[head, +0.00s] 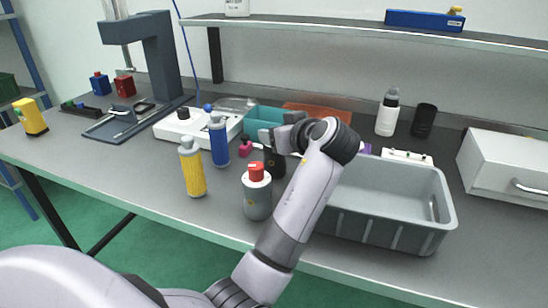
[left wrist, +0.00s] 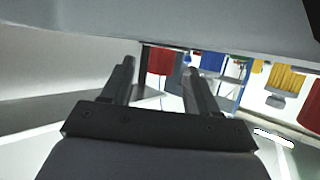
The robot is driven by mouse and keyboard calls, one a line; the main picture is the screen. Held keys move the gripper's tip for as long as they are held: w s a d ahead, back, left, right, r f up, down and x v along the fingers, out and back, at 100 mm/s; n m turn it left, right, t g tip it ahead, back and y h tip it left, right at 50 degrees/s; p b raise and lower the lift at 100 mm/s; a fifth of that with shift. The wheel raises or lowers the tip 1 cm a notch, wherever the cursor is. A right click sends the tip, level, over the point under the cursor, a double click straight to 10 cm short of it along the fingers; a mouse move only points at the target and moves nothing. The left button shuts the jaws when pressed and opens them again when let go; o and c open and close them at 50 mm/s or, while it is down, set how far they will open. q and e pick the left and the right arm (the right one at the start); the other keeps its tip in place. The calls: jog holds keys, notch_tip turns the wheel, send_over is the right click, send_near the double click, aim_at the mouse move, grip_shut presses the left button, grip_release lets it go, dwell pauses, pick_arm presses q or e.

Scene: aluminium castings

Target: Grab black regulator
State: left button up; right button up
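A dark, black-looking cylinder (head: 275,163), which seems to be the black regulator, stands on the bench in the head view, its upper part hidden by my left gripper (head: 276,137). My left gripper is close to its top, reaching left over the bench; I cannot tell whether they touch. In the left wrist view the two fingers (left wrist: 158,76) stand apart with a gap, and no held thing is clear between them. My right gripper is not in view.
A grey red-topped cylinder (head: 257,195), a yellow one (head: 192,168) and a blue one (head: 218,142) stand close by. A grey crate (head: 438,216) lies right of my arm. A black cup (head: 424,120) and white bottle (head: 388,112) stand behind, below a shelf (head: 350,28).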

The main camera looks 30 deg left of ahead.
pick_arm(q)
grip_shut()
jog(key=shift+r, duration=0.15)
